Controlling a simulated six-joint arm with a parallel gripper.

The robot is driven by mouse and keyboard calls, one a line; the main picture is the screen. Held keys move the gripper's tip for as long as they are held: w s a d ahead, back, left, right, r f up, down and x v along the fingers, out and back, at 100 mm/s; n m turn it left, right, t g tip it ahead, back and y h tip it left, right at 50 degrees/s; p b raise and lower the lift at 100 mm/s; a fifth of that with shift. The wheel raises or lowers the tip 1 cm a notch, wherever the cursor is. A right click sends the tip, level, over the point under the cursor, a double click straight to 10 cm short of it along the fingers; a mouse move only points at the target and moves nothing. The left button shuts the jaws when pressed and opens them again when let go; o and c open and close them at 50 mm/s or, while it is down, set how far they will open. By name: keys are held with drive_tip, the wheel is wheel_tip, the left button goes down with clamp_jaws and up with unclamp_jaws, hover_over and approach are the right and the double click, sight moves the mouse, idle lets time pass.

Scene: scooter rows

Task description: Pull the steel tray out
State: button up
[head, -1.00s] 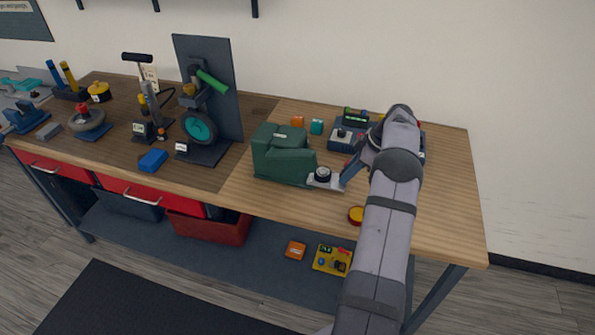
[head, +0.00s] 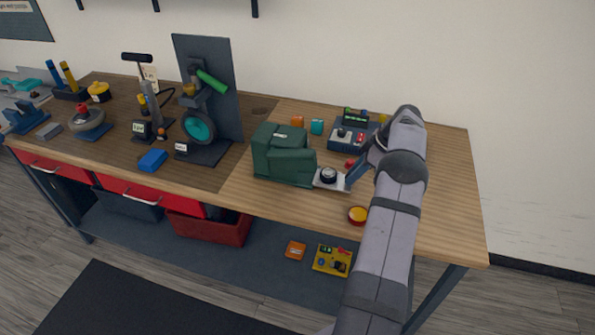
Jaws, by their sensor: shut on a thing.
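The steel tray (head: 320,185) sticks out from the right end of the green box-like machine (head: 280,158) on the bench. A round dark-topped, light-edged piece (head: 328,175) sits on the tray. My gripper (head: 349,182) is shut on the right edge of the steel tray. The tray's left part is hidden inside or behind the green machine. The fingertips are small in the picture.
A yellow and red round tin (head: 357,215) lies on the bench in front of the arm. A grey device (head: 346,135) stands behind. Bare wood (head: 450,190) lies to the right.

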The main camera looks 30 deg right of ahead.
drive_tip(key=shift+w+a, duration=0.1)
drive_tip(key=shift+a, duration=0.05)
idle(0.5)
drive_tip(key=o, duration=1.4)
drive_tip(key=shift+r, duration=0.1)
drive_tip(key=shift+r+p, duration=1.65)
drive_tip(key=shift+r, duration=1.25)
